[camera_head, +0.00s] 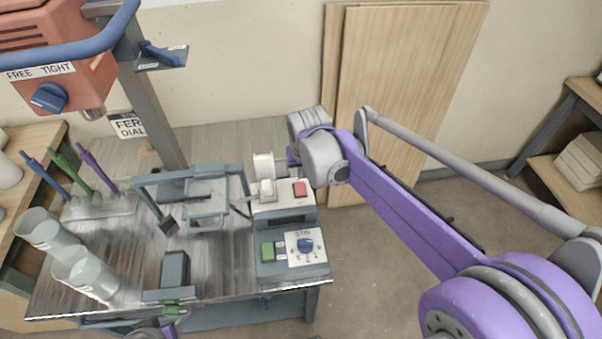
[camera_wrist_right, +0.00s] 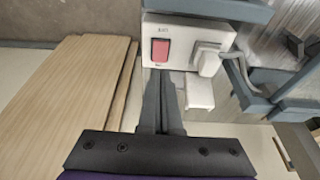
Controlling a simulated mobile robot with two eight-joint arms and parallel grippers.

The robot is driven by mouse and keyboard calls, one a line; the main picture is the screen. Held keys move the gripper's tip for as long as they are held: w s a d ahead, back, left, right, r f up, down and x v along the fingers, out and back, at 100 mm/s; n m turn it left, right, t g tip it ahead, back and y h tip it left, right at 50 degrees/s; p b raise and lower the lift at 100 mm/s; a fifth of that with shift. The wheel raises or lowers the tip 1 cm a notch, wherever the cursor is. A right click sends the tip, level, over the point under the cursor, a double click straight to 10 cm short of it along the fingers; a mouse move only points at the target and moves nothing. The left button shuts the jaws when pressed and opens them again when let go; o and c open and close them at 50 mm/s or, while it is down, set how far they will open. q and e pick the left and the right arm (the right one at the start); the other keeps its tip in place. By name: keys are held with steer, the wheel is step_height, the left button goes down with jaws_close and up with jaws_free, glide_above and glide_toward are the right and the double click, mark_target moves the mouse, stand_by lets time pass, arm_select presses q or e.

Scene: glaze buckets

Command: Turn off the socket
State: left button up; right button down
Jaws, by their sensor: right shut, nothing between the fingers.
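The socket is a white box (camera_head: 285,207) on the right side of the workbench, with a red rocker switch (camera_head: 299,188) and a white plug (camera_head: 267,190) beside it. In the right wrist view the red switch (camera_wrist_right: 160,49) is left of the plug (camera_wrist_right: 207,59). My right gripper (camera_wrist_right: 160,78) is shut and empty, its fingertips just below the red switch in that view; whether they touch the box is unclear. In the head view its fingers are mostly hidden behind my right arm. A purple part, perhaps of my left arm, shows at the bottom edge; its jaws cannot be made out.
A grey control box with a blue dial (camera_head: 305,245) and green button (camera_head: 267,252) stands in front of the socket. A metal frame (camera_head: 206,204) is to its left. Cups (camera_head: 93,275) stand on the bench's left. Wooden boards (camera_head: 400,90) lean on the wall behind.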

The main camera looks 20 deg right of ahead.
steer(key=shift+s+a+r, duration=0.15)
steer(key=shift+s+r, duration=0.25)
steer(key=shift+r, duration=0.3)
steer(key=shift+s+a+r, duration=0.1)
steer(key=shift+s+r, duration=0.3)
steer(key=shift+r, duration=0.25)
steer(key=s+a+n+t+p, duration=0.2)
steer(key=s+p, duration=0.4)
steer(key=s, duration=1.3)
steer(key=shift+a+n+y, duration=0.4)
steer(key=shift+a, duration=0.5)
